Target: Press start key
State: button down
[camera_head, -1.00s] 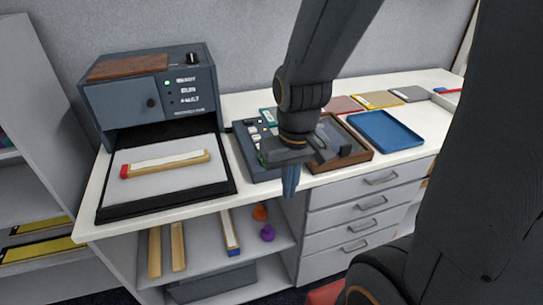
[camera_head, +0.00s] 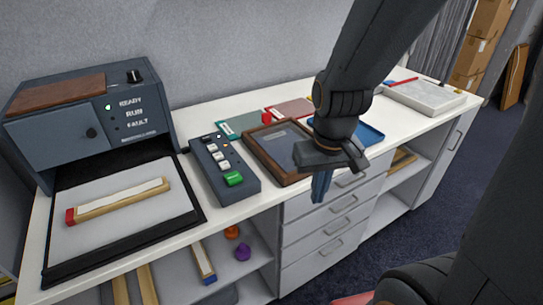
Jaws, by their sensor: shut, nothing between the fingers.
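The key panel (camera_head: 224,172) is a dark grey box with several keys, lying on the white table right of the machine. A large green key (camera_head: 234,179) sits at its near end, with smaller white and grey keys behind it. Any lettering on the keys is too small to read. My gripper (camera_head: 320,188) is shut and empty, pointing down in front of the table's edge, to the right of the panel and apart from it. The dark machine (camera_head: 88,115) at the left has READY, RUN and FAULT labels, with the light lit beside READY.
A wooden-framed tray (camera_head: 263,146) lies between the panel and my gripper. A blue tray (camera_head: 368,133) is partly behind my arm. A red-tipped wooden bar (camera_head: 118,201) lies on the machine's pulled-out bed (camera_head: 60,254). Drawers (camera_head: 318,226) are below the tabletop.

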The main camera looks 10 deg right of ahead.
aim_at(233, 179)
jog(key=z, duration=1.05)
jog(key=k, duration=1)
jog(key=u, duration=1.1)
jog(key=i, duration=1)
